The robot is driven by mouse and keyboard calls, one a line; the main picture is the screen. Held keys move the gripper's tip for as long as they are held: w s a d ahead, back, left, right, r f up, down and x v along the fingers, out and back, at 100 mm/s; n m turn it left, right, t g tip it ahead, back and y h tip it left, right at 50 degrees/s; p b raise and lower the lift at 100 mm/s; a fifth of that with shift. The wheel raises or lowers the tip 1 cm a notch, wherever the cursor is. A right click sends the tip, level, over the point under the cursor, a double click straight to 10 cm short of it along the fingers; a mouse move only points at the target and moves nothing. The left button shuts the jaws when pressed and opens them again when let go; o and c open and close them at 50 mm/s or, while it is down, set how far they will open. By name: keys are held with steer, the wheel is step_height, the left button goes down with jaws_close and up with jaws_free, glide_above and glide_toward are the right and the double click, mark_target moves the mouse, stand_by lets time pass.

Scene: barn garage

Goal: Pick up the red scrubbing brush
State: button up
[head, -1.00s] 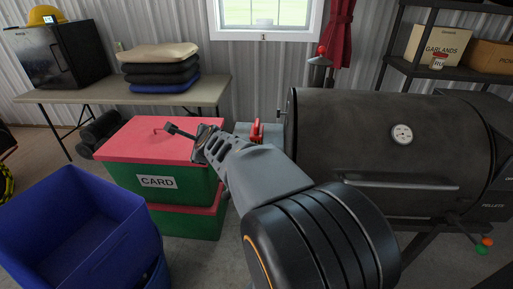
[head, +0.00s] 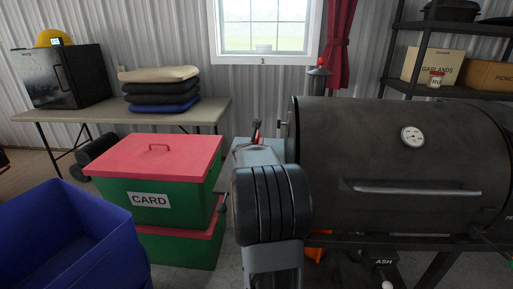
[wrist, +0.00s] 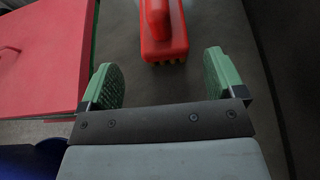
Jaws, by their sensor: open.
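The red scrubbing brush (wrist: 166,32) is at the top middle of the wrist view, with yellow bristles under its front edge and a raised handle. It rests on a grey surface. My gripper (wrist: 163,66) is open and empty, its two green pads spread wide. The brush lies just beyond the fingertips, roughly centred between them, and its far end is cut off by the frame. In the head view only a small red part of the brush (head: 257,127) shows above my arm, left of the grill. My arm hides the rest and most of the gripper there.
The dark barrel grill (head: 400,150) stands close on the right. Stacked green boxes with a red lid (head: 170,155) stand left, also in the wrist view (wrist: 40,60). An open blue bin (head: 70,230) is at lower left. A table (head: 200,112) with folded cushions is behind.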

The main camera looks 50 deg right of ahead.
steer(key=shift+x, duration=3.15)
steer(key=shift+s+d+r, duration=0.1)
steer(key=c, duration=1.1)
steer(key=shift+r, duration=0.1)
